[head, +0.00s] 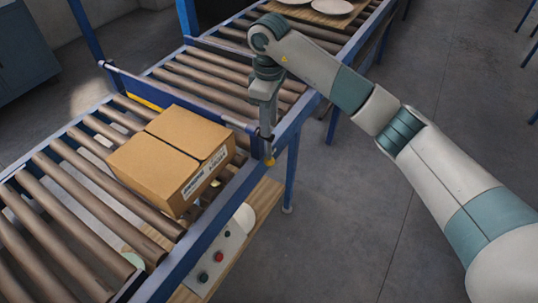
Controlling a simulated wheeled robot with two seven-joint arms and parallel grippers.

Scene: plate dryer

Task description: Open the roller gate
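The roller conveyor (75,190) runs from the lower left to the top right. A blue crossbar (180,97), with a yellow strip under its left part, crosses it behind a cardboard box. Behind the bar is a section of brown rollers (205,85) lying level with the rest; it appears to be the roller gate. My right gripper (268,158) points down at the right end of the crossbar, by the blue side rail. Its fingers are seen edge-on, so their opening and any contact are unclear. My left gripper is out of view.
The closed cardboard box (172,155) sits on the rollers just before the crossbar. A control panel (222,258) with buttons is below the near rail. Plates (325,5) lie on a wooden board at the top. The floor at right is clear.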

